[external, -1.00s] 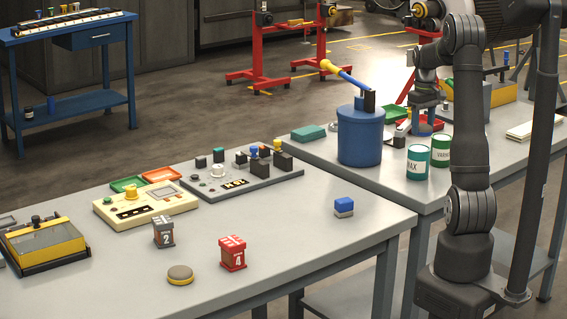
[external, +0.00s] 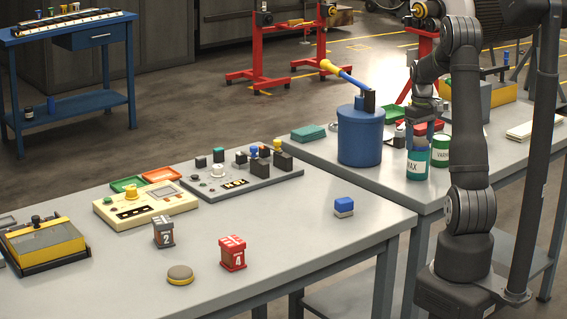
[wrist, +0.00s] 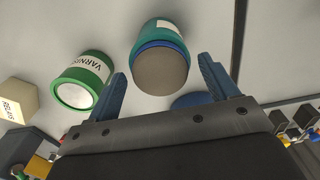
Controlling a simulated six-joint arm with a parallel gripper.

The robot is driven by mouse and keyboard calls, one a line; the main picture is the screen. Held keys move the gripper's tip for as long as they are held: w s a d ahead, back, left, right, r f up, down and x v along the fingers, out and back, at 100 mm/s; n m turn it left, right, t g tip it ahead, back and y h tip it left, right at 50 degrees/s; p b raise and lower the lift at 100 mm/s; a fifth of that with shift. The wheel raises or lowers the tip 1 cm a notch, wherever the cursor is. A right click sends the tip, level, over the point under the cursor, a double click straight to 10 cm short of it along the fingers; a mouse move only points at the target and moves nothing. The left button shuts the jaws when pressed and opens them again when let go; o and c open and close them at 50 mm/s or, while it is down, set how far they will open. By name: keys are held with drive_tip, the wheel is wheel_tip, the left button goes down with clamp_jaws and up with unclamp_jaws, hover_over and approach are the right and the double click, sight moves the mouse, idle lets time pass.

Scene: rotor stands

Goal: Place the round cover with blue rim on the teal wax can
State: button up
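The teal wax can (external: 417,165) stands upright on the right bench. In the wrist view it (wrist: 176,28) is seen from above. The round cover (wrist: 160,72), with a grey face and blue rim, lies over the can's top, seemingly resting on it; the contact line is hard to see. My gripper (wrist: 163,64) is open, with one finger on each side of the cover and a small gap on both sides. In the external view my gripper (external: 421,136) is low at the can's top and hides much of the cover.
The green varnish can (external: 440,151) stands close to the right of the wax can in the external view. A blue drum (external: 360,140) with a yellow-handled lever stands to its left. A red tray and a green tray (external: 390,118) lie behind. The front bench edge is near.

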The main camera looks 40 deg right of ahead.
sight(420, 140)
drive_tip(key=shift+r, duration=0.1)
wheel_tip(420, 140, up, 12)
idle(0.6)
drive_tip(key=shift+f, duration=4.15)
